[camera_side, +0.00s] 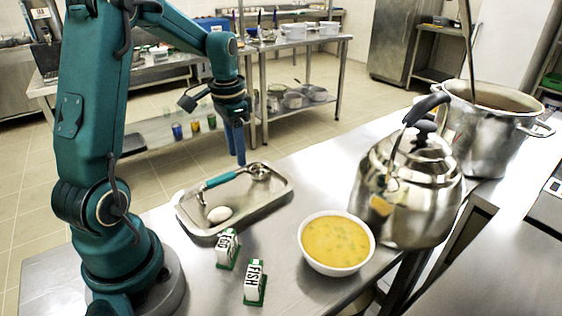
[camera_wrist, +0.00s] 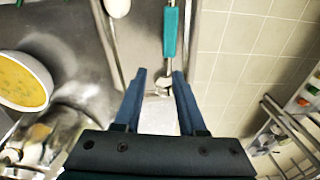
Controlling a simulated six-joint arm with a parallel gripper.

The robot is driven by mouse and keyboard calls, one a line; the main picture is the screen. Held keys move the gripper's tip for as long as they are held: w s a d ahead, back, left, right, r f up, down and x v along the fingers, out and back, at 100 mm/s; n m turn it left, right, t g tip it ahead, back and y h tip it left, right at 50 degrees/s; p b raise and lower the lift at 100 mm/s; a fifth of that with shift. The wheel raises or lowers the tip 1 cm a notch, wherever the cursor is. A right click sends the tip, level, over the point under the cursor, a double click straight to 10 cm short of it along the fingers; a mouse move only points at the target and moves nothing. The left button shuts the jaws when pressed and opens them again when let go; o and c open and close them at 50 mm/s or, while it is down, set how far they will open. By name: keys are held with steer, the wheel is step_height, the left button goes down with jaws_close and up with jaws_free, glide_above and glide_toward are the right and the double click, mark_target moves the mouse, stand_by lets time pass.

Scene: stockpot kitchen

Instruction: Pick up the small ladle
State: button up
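The small ladle lies in a shallow steel tray (camera_side: 245,207), its teal handle (camera_side: 219,180) running to a small steel bowl (camera_side: 259,171) at the tray's far side. In the wrist view the teal handle (camera_wrist: 170,32) is at the top, and the bowl end shows between and below my fingers. My gripper (camera_side: 237,160) points down above the far side of the tray, close to the ladle's bowl end. In the wrist view my gripper (camera_wrist: 160,76) has its two blue fingers apart, with nothing held between them. The exact height above the ladle is hard to tell.
A white egg (camera_side: 219,215) lies in the tray near the handle's end. EGG (camera_side: 228,248) and FISH (camera_side: 254,283) label stands are in front. A soup bowl (camera_side: 336,271), a steel kettle (camera_side: 400,195) and a stockpot (camera_side: 485,140) stand to the right.

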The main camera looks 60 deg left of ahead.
mark_target(230, 174)
steer(key=f, duration=0.1)
steer(key=s+a+f, duration=0.1)
steer(key=f+n, duration=0.1)
steer(key=shift+s+a+g, duration=0.3)
steer(key=shift+a, duration=0.05)
steer(key=shift+f, duration=2.25)
jaws_close()
